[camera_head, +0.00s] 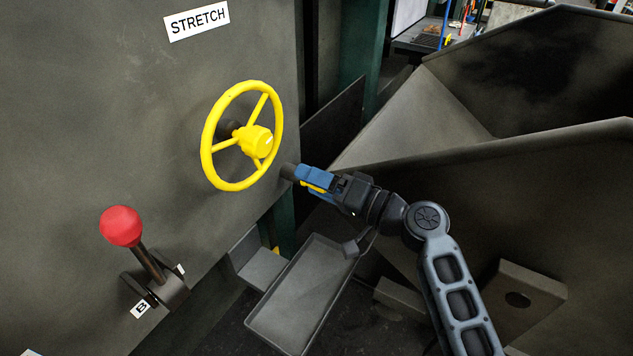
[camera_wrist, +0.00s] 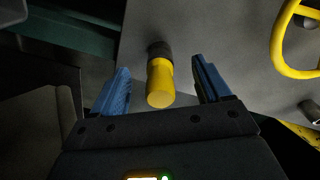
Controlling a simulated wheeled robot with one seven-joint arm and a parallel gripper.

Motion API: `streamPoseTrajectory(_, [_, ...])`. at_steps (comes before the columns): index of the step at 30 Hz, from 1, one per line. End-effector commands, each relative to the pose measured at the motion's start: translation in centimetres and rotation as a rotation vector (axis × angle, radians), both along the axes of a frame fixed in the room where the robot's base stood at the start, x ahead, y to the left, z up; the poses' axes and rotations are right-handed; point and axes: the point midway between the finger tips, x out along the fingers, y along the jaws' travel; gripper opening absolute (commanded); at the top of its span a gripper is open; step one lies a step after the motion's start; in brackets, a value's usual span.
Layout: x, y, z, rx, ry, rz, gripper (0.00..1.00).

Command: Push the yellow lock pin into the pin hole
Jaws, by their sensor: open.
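The yellow lock pin (camera_wrist: 160,84) shows in the wrist view as a short yellow cylinder, its round end facing me. Its far end meets a dark round collar (camera_wrist: 158,50) on the grey panel. The pin hole itself is hidden, and I cannot tell how deep the pin sits. My gripper (camera_wrist: 162,62) is open, with one blue finger on each side of the pin and a visible gap to both. In the head view, my gripper (camera_head: 304,176) is at the panel's right edge, by the dark collar (camera_head: 288,171); a bit of yellow shows between the fingers.
A yellow handwheel (camera_head: 212,138) stands out from the panel (camera_head: 120,80), left of my gripper. A red-knobbed lever (camera_head: 121,226) is at lower left. A grey tray (camera_head: 300,290) lies below. Large dark sloped metal plates (camera_head: 540,190) fill the right side.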

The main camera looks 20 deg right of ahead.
Motion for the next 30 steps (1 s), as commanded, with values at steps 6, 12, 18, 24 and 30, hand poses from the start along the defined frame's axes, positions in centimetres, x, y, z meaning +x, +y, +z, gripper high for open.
streamPoseTrajectory(6, [-0.6,-0.4,0.0,0.001,0.001,0.0,0.77])
streamPoseTrajectory(12, [-1.6,-1.2,0.0,0.001,0.0,-0.001,0.77])
streamPoseTrajectory(18, [-2.7,-2.0,0.0,0.0,0.0,-0.001,0.77])
streamPoseTrajectory(24, [-3.7,-2.7,0.0,0.0,0.0,-0.002,0.77])
streamPoseTrajectory(30, [-4.7,-3.4,0.0,0.0,0.0,-0.001,0.77])
